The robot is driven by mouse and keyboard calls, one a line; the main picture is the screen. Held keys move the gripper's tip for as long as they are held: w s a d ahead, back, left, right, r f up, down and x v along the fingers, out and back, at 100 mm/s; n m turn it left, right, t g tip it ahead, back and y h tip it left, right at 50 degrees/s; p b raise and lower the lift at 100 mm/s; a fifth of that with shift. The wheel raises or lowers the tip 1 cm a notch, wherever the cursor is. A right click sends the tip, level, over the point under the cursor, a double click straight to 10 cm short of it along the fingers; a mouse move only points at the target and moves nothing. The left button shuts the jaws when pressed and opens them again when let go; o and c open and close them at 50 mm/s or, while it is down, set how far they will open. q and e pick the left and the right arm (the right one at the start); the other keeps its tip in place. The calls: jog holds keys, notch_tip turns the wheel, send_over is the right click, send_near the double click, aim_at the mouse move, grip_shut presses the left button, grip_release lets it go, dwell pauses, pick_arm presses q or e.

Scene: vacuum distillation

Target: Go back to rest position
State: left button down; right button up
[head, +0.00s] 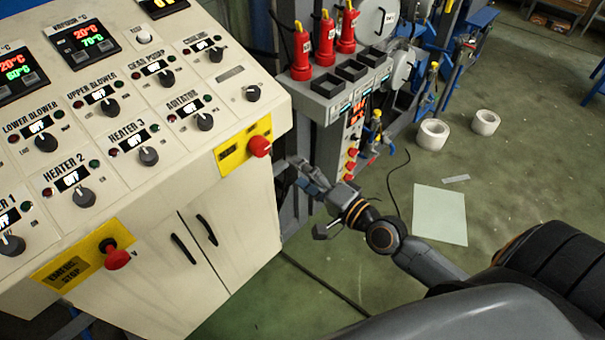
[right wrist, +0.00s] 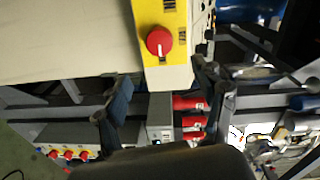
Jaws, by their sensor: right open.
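My right gripper (head: 308,200) is open and empty beside the right edge of the cream control cabinet (head: 232,262), a little below the yellow plate with a red knob (head: 259,146). In the right wrist view, the two fingers of the right gripper (right wrist: 160,88) are spread apart with nothing between them. The red knob (right wrist: 159,41) on its yellow plate shows beyond them there. My left gripper is not in view.
A grey unit (head: 322,104) with red plugs stands behind the gripper. Two white rings (head: 432,134) and a pale sheet (head: 440,214) lie on the green floor. A dark cable runs along the floor. Open floor is to the right.

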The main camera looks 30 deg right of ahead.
dwell(0.5)
jog(key=s+d+f+n+g+h+b, duration=0.1)
jog(key=s+d+f+n+g+b, duration=0.15)
jog(key=f, duration=1.05)
jog(key=s+d+f+n+g+h+b, duration=0.15)
jog(key=s+f, duration=0.25)
jog(key=f, duration=0.9)
jog(key=s+d+f+n+g+h+b, duration=0.1)
jog(key=s+f+n+g+h+b, duration=0.15)
jog(key=f, duration=1.05)
jog(key=s+a+f+n+g+b, duration=0.1)
jog(key=s+f+n+g, duration=0.3)
jog(key=s+f, duration=0.8)
jog(key=s+a+f+n+g+h+b, duration=0.1)
jog(key=s+f+n+g, duration=0.3)
jog(key=s+f, duration=0.8)
jog(key=s+a+g+b, duration=0.1)
jog(key=s, duration=0.5)
jog(key=shift+s+a+f+b, duration=0.15)
jog(key=shift+s+b, duration=0.05)
jog(key=shift+b, duration=0.1)
